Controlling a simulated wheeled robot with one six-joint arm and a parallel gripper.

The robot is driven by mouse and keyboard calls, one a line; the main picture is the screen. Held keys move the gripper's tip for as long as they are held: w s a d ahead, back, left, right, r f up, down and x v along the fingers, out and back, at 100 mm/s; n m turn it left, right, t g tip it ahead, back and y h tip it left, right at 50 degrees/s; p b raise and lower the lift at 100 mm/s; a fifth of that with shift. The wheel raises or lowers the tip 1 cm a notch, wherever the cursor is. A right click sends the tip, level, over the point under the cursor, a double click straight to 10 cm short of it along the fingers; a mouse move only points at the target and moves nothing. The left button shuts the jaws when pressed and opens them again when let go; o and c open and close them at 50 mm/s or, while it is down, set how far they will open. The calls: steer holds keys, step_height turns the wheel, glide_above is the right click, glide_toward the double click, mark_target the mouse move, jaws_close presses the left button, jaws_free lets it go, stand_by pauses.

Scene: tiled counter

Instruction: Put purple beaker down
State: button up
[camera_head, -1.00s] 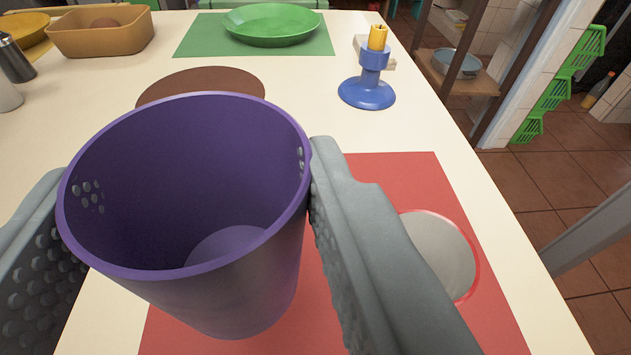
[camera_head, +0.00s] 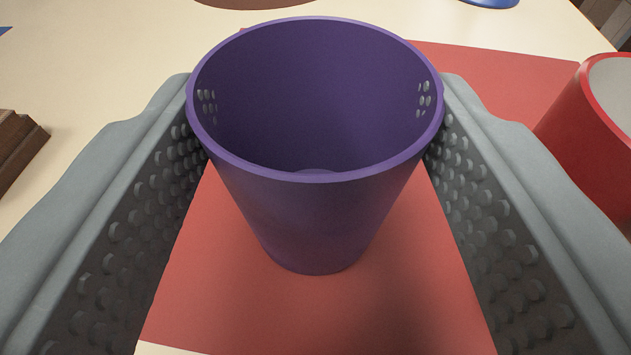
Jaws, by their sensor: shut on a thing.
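The purple beaker (camera_head: 315,215) is upright and empty in the middle of the view, over the red mat (camera_head: 390,310). My gripper (camera_head: 316,105) is shut on it, with one grey studded finger against each side near the rim. The beaker's base appears at or very close to the mat; I cannot tell whether it touches.
A red cup-like container (camera_head: 590,140) with a pale top stands at the right, close to my right finger. A dark wooden block (camera_head: 18,145) lies at the left. A brown round mat (camera_head: 265,3) and a blue base (camera_head: 490,2) show at the top edge.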

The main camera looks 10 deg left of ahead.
steer(key=shift+f, duration=0.15)
steer(key=o, duration=1.2)
steer(key=shift+s+d+r, duration=0.1)
steer(key=shift+s+r, duration=0.2)
steer(key=shift+s, duration=0.15)
steer(key=v, duration=1.1)
steer(key=shift+f, duration=0.1)
